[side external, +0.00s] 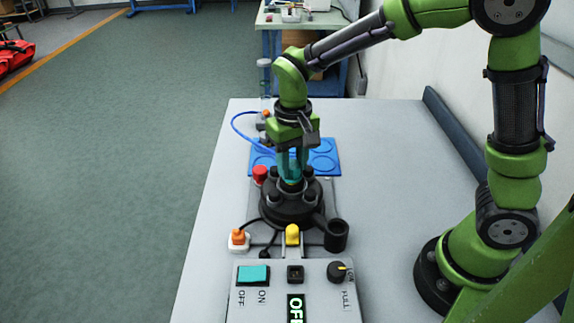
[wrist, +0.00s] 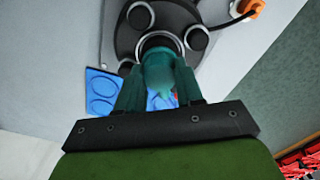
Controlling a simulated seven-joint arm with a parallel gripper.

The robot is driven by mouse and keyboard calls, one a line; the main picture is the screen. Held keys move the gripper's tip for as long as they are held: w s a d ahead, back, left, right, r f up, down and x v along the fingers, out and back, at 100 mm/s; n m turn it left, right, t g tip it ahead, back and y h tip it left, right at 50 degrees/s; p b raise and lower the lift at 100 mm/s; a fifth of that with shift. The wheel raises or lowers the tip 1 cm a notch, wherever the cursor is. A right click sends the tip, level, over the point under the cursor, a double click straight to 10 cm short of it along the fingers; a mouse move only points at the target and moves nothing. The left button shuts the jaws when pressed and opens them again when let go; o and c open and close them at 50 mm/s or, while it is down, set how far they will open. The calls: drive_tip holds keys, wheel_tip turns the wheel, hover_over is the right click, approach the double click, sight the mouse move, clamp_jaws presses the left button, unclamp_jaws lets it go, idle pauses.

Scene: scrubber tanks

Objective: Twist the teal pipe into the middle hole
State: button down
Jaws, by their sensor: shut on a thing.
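The teal pipe (wrist: 160,72) is between the fingers of my gripper (wrist: 158,88), which is shut on it. In the side view my gripper (side external: 292,162) points straight down over the black round base (side external: 290,208), and the pipe is mostly hidden by the fingers. In the wrist view the pipe's far end meets the ringed middle hole (wrist: 158,40) of the base. I cannot tell how deep it sits in the hole. Several dark knobs stand around the middle hole.
A blue mat with round recesses (side external: 325,155) lies behind the base. A red cap (side external: 260,174) and a black cup (side external: 336,235) flank the base. An orange plug (side external: 238,238) and a control panel (side external: 320,292) are in front.

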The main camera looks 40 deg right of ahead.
drive_tip(key=shift+f, duration=0.1)
idle(0.3)
unclamp_jaws()
idle(0.4)
idle(0.4)
drive_tip(key=shift+r, duration=3.5)
